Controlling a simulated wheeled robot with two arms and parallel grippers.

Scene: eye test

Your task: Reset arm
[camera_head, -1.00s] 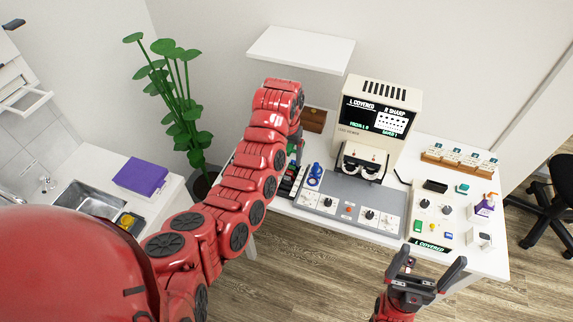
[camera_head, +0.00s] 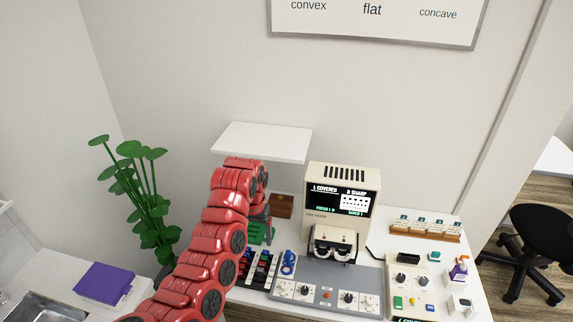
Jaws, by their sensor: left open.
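My left arm (camera_head: 213,237) is red and jointed. It rises from the bottom edge, bends over at its top and hangs down left of the eye-test machine. My left gripper (camera_head: 266,233) is at its end, open, small and partly hidden, above the left part of the white table (camera_head: 244,297). I see nothing held in it. My right arm and right gripper are out of view.
The eye-test machine (camera_head: 343,190) stands close right of my left gripper, with a grey control panel (camera_head: 327,287) before it. A white shelf (camera_head: 262,141) is above the arm's bend. A green plant (camera_head: 148,200) stands left, a black chair (camera_head: 537,240) right.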

